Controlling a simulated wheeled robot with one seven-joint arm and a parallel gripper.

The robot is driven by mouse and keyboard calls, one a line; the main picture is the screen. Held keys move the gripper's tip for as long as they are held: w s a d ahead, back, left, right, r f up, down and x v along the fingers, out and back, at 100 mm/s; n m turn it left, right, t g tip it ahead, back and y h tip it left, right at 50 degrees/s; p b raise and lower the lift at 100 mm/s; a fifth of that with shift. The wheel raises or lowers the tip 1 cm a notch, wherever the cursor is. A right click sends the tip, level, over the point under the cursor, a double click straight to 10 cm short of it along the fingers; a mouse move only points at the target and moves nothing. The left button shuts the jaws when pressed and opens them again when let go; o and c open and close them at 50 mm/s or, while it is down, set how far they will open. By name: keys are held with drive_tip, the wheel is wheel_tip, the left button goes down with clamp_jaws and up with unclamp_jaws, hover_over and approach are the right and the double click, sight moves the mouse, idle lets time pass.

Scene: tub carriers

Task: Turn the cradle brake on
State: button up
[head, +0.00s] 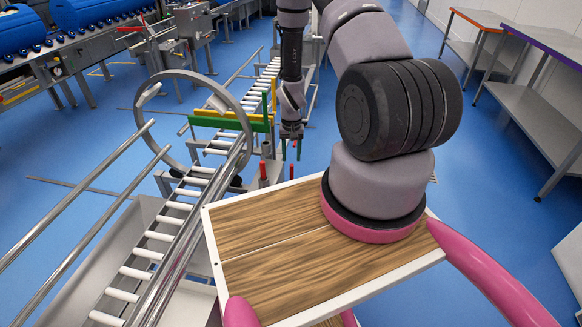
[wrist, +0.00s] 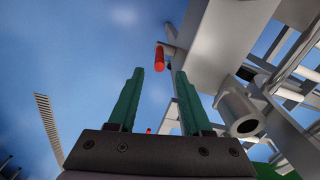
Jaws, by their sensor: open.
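My gripper (head: 291,149) hangs pointing down beyond the wooden-topped surface, right of the roller track. Its two green fingers (wrist: 159,74) are apart with nothing between them. In the wrist view a red grip (wrist: 159,58) shows just beyond the fingertips, near a grey plate; it is not held. A smaller red tip (wrist: 148,131) shows low between the fingers. In the head view, a red-tipped post (head: 263,170) stands left below my gripper and another red tip (head: 291,171) is under it. The cradle's big steel ring (head: 195,112) stands around the roller track. Which red part is the brake is unclear.
The roller track (head: 160,237) runs beside steel rails (head: 178,243). Green and yellow bars (head: 229,122) cross near the ring. A grey tube (wrist: 240,115) lies close right of the fingers. Workbenches (head: 540,75) stand at right, with open blue floor before them.

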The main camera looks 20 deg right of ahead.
sight(292, 166)
wheel_tip(292, 166, down, 6)
drive_tip(key=shift+r, duration=0.1)
clamp_jaws()
idle(1.5)
